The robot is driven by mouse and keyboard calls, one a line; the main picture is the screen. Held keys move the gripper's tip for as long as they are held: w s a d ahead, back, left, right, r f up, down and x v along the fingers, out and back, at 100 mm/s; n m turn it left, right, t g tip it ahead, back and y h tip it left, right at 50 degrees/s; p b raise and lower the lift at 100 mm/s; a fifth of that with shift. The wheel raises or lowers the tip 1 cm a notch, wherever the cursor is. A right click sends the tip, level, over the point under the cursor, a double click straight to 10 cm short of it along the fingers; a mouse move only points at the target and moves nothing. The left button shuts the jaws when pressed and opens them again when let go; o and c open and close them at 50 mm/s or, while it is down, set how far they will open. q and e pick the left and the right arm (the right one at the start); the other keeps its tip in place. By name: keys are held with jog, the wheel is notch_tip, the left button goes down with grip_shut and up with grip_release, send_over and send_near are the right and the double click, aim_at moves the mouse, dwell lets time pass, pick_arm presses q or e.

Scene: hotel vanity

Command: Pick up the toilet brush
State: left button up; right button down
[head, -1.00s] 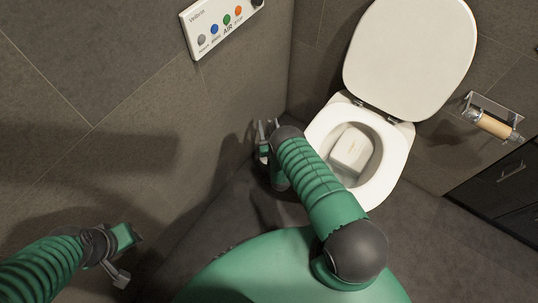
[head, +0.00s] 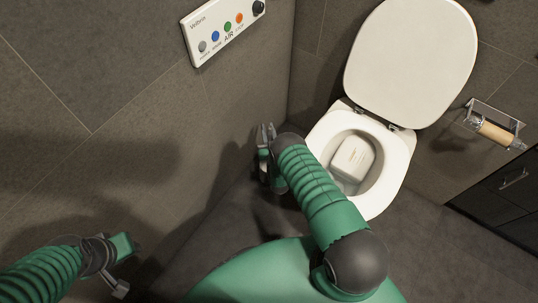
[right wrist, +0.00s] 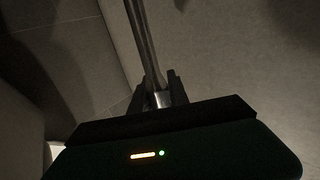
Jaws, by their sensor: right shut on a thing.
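The toilet brush shows in the right wrist view as a thin metal handle (right wrist: 142,38) running up from between the fingers. My right gripper (right wrist: 162,88) is shut on this handle. In the head view my right gripper (head: 267,135) is low beside the tiled wall, left of the toilet. The brush is hard to make out there, and its head and any holder are hidden. My left gripper (head: 122,268) is at the lower left, away from the brush. Its finger opening is not clear.
The white toilet (head: 394,177) stands just right of my right forearm with its lid (head: 410,62) raised. A button panel (head: 222,32) is on the left wall. A paper holder (head: 494,126) and dark cabinet (head: 505,190) are at the right. Dark floor (head: 420,250) is clear in front.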

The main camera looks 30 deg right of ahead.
notch_tip(320, 180, up, 18)
jog(key=p, duration=0.8)
jog(key=c, duration=1.8)
grip_release()
grip_shut()
